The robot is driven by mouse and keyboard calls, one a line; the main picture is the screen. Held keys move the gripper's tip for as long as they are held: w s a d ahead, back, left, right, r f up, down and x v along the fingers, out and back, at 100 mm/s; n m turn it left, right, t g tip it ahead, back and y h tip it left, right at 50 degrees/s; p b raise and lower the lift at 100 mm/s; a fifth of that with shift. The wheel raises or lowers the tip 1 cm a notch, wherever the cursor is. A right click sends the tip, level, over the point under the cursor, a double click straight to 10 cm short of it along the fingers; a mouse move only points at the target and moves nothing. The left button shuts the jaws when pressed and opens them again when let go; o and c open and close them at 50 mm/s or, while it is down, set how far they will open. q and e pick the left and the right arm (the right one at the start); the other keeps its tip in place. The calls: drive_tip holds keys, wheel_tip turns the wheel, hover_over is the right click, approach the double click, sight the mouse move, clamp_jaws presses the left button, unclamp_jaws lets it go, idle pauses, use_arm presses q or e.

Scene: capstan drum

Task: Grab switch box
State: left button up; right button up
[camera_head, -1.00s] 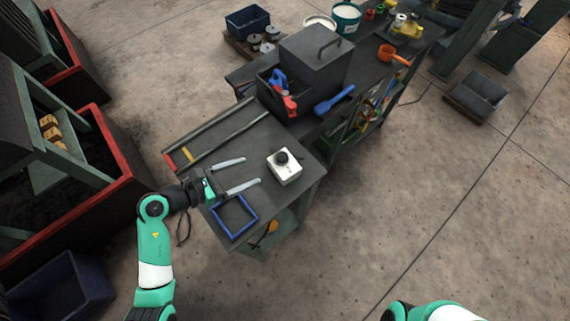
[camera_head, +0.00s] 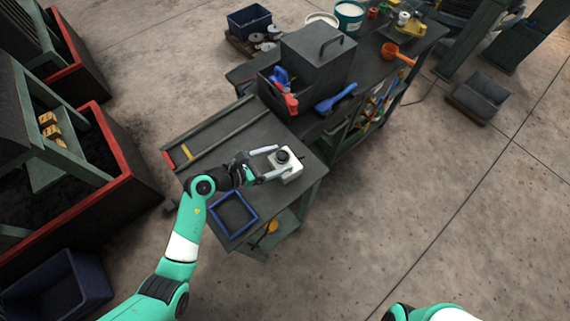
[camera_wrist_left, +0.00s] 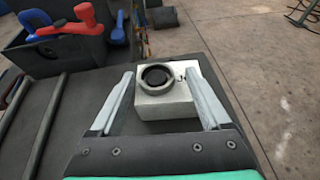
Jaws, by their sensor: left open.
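The switch box (camera_head: 291,171) is a small white box with a round black knob on top. It stands on the grey bench top (camera_head: 232,140) near its right edge. My left gripper (camera_head: 277,162) is open, with its two long pale fingers reaching to the box. In the left wrist view the switch box (camera_wrist_left: 165,103) sits between the open fingers (camera_wrist_left: 163,100), one on each side. I cannot tell whether either finger touches it. My right gripper is not in view; only part of my right arm shows at the bottom.
A blue square frame (camera_head: 254,210) lies on the bench's front corner. A dark bin with red and blue tools (camera_head: 290,103) and a lidded grey box (camera_head: 317,62) stand behind. A blue tool (camera_head: 337,98) lies right of the bin. Rails run along the bench's left side.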

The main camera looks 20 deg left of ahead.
use_arm(q)
clamp_jaws()
drive_tip(key=shift+r, duration=0.2)
idle(0.4)
drive_tip(key=shift+r+p, duration=0.3)
drive_tip(key=shift+r, duration=0.3)
drive_tip(key=s+d+r+p, duration=0.5)
drive_tip(key=s+r, duration=0.6)
drive_tip(key=s, duration=0.2)
drive_tip(key=shift+d+r, duration=0.15)
drive_tip(key=shift+r, duration=0.15)
